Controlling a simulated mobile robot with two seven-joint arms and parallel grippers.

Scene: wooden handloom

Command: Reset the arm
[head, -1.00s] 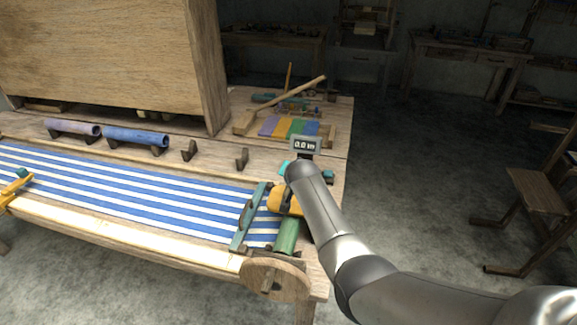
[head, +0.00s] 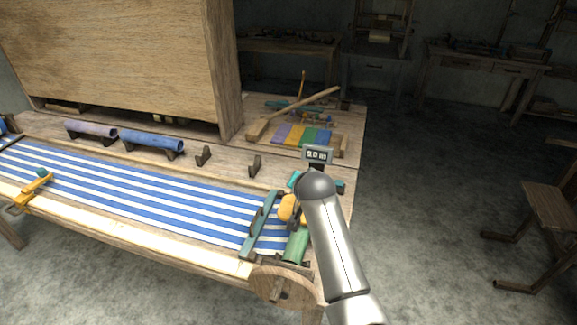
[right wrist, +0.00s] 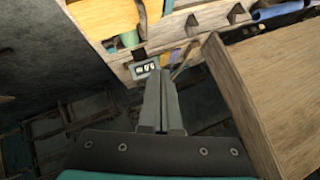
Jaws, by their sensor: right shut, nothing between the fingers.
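My right arm (head: 336,245) comes in from the bottom right of the head view and reaches over the right end of the loom. Its rounded wrist is in front of the small display (head: 317,154), and the fingers are hidden there. In the right wrist view my right gripper (right wrist: 163,75) is shut, with its two fingers together and nothing between them. The same display (right wrist: 145,68) shows just beyond the fingertips. I cannot tell whether they touch it. My left gripper is not in view.
The loom's blue and white striped cloth (head: 140,192) lies to the left of my arm. A teal bar (head: 259,226), a green roll (head: 297,246) and a wooden wheel (head: 280,287) are close to it. A tall wooden panel (head: 120,60) stands behind. Open floor (head: 430,200) is at the right.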

